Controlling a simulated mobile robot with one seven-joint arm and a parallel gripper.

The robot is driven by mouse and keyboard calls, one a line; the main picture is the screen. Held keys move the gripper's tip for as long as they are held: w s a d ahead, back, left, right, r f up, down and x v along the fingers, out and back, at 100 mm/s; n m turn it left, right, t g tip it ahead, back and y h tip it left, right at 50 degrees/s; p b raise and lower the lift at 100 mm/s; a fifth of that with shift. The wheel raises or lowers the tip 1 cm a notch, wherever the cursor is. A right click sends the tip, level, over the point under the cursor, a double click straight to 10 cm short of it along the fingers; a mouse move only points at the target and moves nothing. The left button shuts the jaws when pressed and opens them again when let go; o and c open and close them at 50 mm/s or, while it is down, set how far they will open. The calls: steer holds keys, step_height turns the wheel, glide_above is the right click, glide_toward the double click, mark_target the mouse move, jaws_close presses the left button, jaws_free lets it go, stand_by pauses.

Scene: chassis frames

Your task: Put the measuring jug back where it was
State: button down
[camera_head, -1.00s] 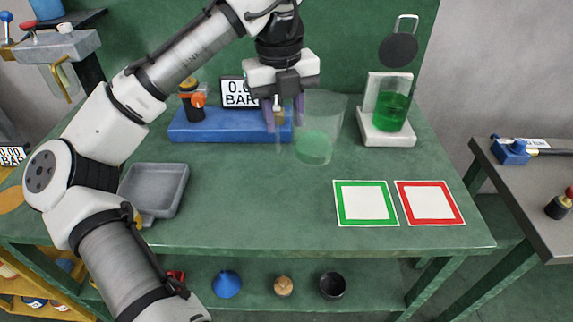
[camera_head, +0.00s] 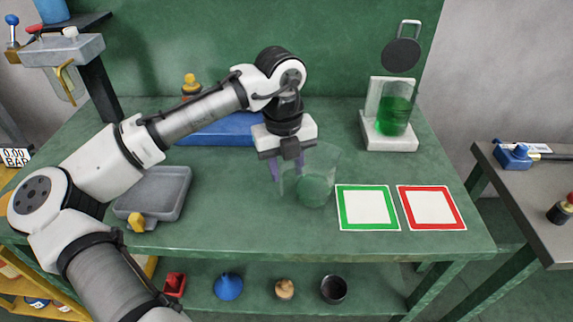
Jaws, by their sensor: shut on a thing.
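A clear, see-through measuring jug (camera_head: 318,178) with a pale green tint at its bottom is over the middle of the green bench, just left of the green-framed white square (camera_head: 343,222). My gripper (camera_head: 286,170) is shut on the jug's left side. The jug looks slightly tilted; I cannot tell whether its base touches the bench. The red-framed white square (camera_head: 459,222) lies right of the green-framed one. Both squares look empty.
A glass vessel of green liquid (camera_head: 394,115) stands on a white stand (camera_head: 391,143) at the back right. A grey tray (camera_head: 181,205) with a yellow piece (camera_head: 136,222) at its front is at left. A blue block (camera_head: 215,133) lies behind my arm. The front middle of the bench is clear.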

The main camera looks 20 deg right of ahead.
steer(key=shift+f, duration=0.1)
steer(key=c, duration=0.9)
jaws_free()
steer(key=shift+c, duration=0.2)
